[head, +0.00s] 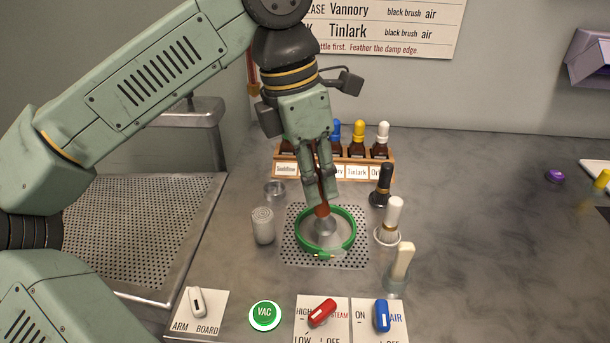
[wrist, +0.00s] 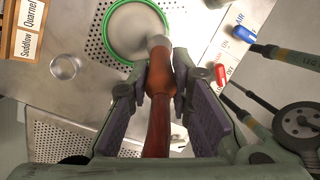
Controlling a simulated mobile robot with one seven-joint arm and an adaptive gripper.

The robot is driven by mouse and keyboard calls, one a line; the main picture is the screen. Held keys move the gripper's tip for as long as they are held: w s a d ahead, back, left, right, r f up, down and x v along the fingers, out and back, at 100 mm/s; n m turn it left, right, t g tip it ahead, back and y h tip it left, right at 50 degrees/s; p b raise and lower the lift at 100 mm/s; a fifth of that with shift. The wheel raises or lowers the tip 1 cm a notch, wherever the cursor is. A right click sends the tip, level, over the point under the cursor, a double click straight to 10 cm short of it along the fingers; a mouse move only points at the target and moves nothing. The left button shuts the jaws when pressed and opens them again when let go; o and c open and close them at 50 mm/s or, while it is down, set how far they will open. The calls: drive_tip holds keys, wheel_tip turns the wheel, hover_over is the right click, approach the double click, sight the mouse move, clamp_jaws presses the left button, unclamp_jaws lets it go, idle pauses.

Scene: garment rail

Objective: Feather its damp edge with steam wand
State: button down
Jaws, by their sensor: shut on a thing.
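My gripper (head: 321,200) is shut on the steam wand (head: 321,210), which has a red-brown wooden handle and a pale metal head. The wand also shows between the purple-grey finger pads in the wrist view (wrist: 159,100). It points down into a green hoop (head: 298,236) lying on a small perforated plate (head: 290,258). The wand's head is over the pale grey cloth inside the hoop; whether it touches, I cannot tell. The wand hides part of the cloth, and no damp edge is clear. The hoop's rim also shows in the wrist view (wrist: 108,40).
A red STEAM knob (head: 322,313), a blue AIR knob (head: 381,316) and a green VAC button (head: 265,314) line the front. A black brush (head: 382,185), a white brush (head: 392,215) and a pale tool (head: 402,264) stand right. A bottle rack (head: 365,171) stands behind.

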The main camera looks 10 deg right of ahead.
drive_tip(key=shift+d, duration=0.3)
drive_tip(key=shift+w+d, duration=0.2)
drive_tip(key=shift+d, duration=0.35)
drive_tip(key=shift+w+d, duration=0.2)
drive_tip(key=shift+d, duration=0.35)
drive_tip(key=shift+w+d+p, duration=0.25)
drive_tip(key=shift+w+d, duration=0.1)
drive_tip(key=shift+w, duration=0.2)
drive_tip(key=shift+w+d+p, duration=0.2)
drive_tip(key=shift+w+d, duration=0.1)
drive_tip(key=shift+w, duration=0.2)
drive_tip(key=d+p+v, duration=0.1)
drive_tip(key=p+v, duration=0.4)
drive_tip(key=v, duration=0.2)
drive_tip(key=shift+s+d, duration=0.15)
drive_tip(key=shift+s, duration=0.1)
